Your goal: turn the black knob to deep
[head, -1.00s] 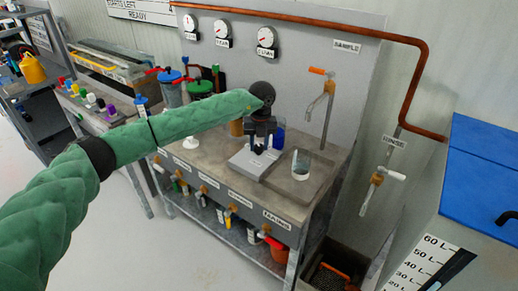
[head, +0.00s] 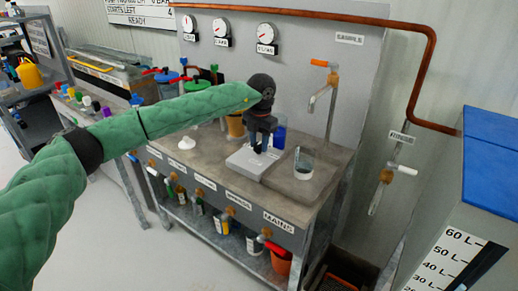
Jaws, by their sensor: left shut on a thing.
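My left arm crosses from the left. Its gripper (head: 259,148) points down over a pale grey box (head: 246,164) on the metal bench. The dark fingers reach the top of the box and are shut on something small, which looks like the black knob. The knob is mostly hidden between the dark fingers, and no pointer or "deep" mark can be read. My right gripper is not in view.
A glass beaker (head: 304,163) stands right of the box, near a sample tap (head: 325,88). Blue and amber vessels stand behind the gripper. Labelled valves line the bench front. A blue-topped tank (head: 490,135) is at the right. A white funnel-like piece (head: 187,143) sits at left.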

